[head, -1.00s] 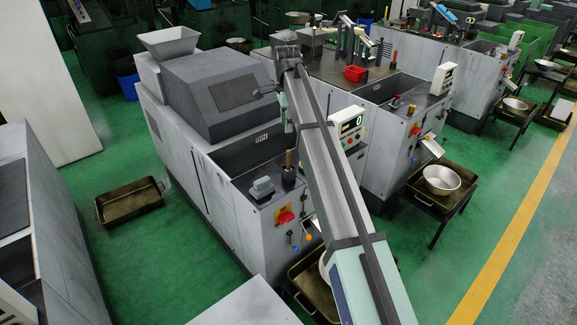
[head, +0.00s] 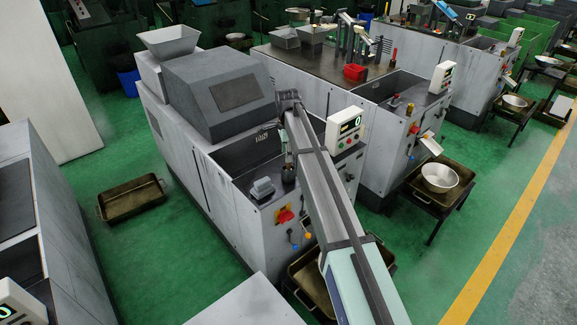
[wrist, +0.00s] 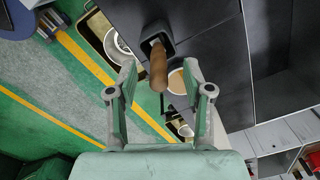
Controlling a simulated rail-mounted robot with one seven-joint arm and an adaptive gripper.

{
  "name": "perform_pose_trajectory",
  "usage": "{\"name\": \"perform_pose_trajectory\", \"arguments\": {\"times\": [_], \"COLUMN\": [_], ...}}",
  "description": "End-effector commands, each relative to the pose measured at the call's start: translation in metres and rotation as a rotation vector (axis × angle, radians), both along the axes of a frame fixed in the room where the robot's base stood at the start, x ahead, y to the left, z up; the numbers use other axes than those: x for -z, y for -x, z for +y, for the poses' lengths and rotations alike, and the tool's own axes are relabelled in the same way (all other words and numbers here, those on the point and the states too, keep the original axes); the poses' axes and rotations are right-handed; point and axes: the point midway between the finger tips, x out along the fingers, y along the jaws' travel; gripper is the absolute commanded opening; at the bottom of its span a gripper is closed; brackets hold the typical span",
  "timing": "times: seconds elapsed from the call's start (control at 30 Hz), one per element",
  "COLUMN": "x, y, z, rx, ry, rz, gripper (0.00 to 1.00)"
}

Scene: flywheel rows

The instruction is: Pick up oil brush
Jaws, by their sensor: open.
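The oil brush (wrist: 158,70) shows its brown wooden handle in the wrist view, standing out of a square black holder (wrist: 149,33) on the machine top. My gripper (wrist: 160,80) is open, with one finger on each side of the handle in that view. I cannot tell whether the handle is fully between the fingers in depth. In the head view the dark holder (head: 289,174) sits on the machine's front ledge, and my gripper (head: 288,148) is just above it. The handle is mostly hidden there by my gripper and arm.
A small grey block (head: 262,188) lies beside the holder. The machine's grey hood (head: 215,95) rises behind, and a display box (head: 344,128) stands to the right. A red switch (head: 284,215) is on the front face.

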Motion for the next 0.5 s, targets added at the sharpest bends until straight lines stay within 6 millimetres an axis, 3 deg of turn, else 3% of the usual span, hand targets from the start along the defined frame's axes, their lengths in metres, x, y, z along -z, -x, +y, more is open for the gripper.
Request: {"name": "perform_pose_trajectory", "arguments": {"times": [0.33,0.5], "x": [0.039,0.047], "y": [0.001,0.000], "z": [-0.006,-0.005], "rx": [0.000,0.000], "ry": [0.001,0.000], "rz": [0.002,0.000], "gripper": [0.51,0.51]}}
